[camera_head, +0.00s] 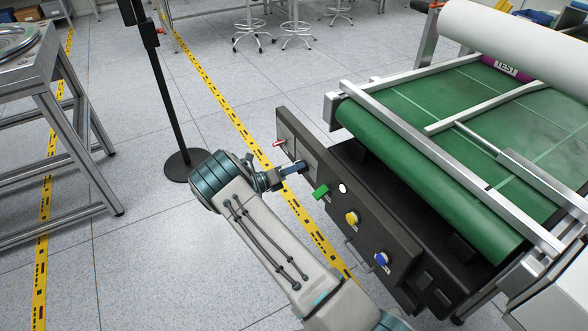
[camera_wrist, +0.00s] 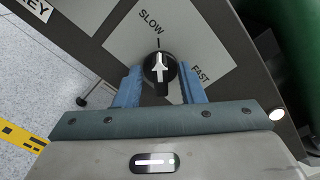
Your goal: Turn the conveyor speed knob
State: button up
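The conveyor speed knob (camera_wrist: 159,68) is round and black with a white arrow. It sits on a light label plate (camera_wrist: 125,50) with SLOW at its upper left and FAST at its right. The arrow points up in the wrist view, toward a short dark tick on the plate. In the head view my gripper (camera_head: 300,167) is at the control panel's (camera_head: 335,213) left part, and the knob cannot be made out there.
The panel also carries a red switch (camera_head: 279,143), a green button (camera_head: 321,191), a white button (camera_head: 343,188), a yellow button (camera_head: 352,217), a blue button (camera_head: 382,259) and a metal handle (camera_head: 358,254). The green conveyor belt (camera_head: 430,180) lies behind it. A black post (camera_head: 161,90) stands at left.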

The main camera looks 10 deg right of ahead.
jog(key=v, duration=1.4)
jog(key=shift+d+r, duration=0.1)
jog(key=s+d+r+m+g+y+p, duration=0.25)
jog(key=s+d+r+m, duration=0.2)
jog(key=r, duration=0.35)
jog(key=s+d+r+m+g+y+p, duration=0.2)
jog(key=s+d+r+m+y+p, duration=0.15)
jog(key=r+m, duration=0.35)
jog(key=s+d+r+m+g+y+p, duration=0.25)
jog(key=d+r+m, duration=0.25)
jog(key=r, duration=0.4)
jog(key=s+r+m+t+y+p, duration=0.2)
jog(key=s+r+m+y+p, duration=0.1)
jog(key=s+r+m, duration=0.4)
jog(key=s+r+m+t+y+p, duration=0.2)
jog(key=s+r+m+y+p, duration=0.2)
jog(key=s+r+m, duration=0.4)
jog(key=s+r+y, duration=0.1)
jog(key=s, duration=0.5)
jog(key=shift+s+y, duration=0.35)
jog(key=shift+d+r+m, duration=0.1)
jog(key=shift+d+m, duration=0.1)
jog(key=shift+m, duration=0.05)
